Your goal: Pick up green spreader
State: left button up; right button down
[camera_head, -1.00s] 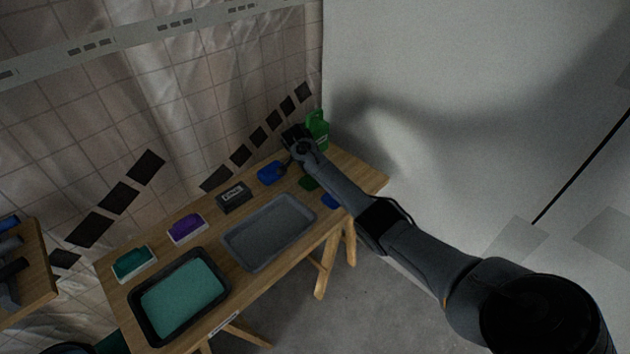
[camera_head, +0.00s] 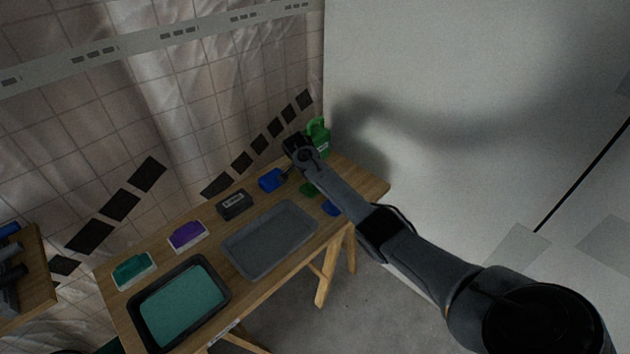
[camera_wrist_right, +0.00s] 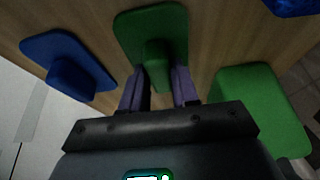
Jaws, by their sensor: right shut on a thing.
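The green spreader (camera_wrist_right: 150,28) lies flat on the wooden table, with its raised handle between the two fingers of my right gripper (camera_wrist_right: 158,88) in the right wrist view. The gripper is shut on that handle. In the head view the green spreader (camera_head: 308,189) is partly hidden by my right arm, and the fingertips cannot be made out. I cannot tell whether the spreader is lifted at all. My left gripper is in neither view.
A blue spreader (camera_wrist_right: 68,62) lies left of the green one in the wrist view. A green jug (camera_head: 320,138) stands at the table's far right end. A blue item (camera_head: 270,180), grey tray (camera_head: 242,257), purple pad (camera_head: 187,235) and teal-filled tray (camera_head: 143,328) occupy the rest.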

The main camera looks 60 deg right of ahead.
jog(key=shift+r+p, duration=0.35)
jog(key=shift+r, duration=0.35)
notch_tip(320, 180, up, 2)
jog(key=shift+r+p, duration=0.25)
jog(key=shift+p, duration=0.35)
jog(key=shift+s+d+r+p, duration=0.35)
jog(key=shift+s+r+p, duration=0.35)
jog(key=shift+s+r, duration=0.15)
jog(key=s+d+r+p, duration=0.2)
jog(key=s+r, duration=0.3)
jog(key=s, duration=0.4)
jog(key=shift+s+d+r+p, duration=0.15)
jog(key=shift+s+p, duration=0.1)
jog(key=shift+p, duration=0.45)
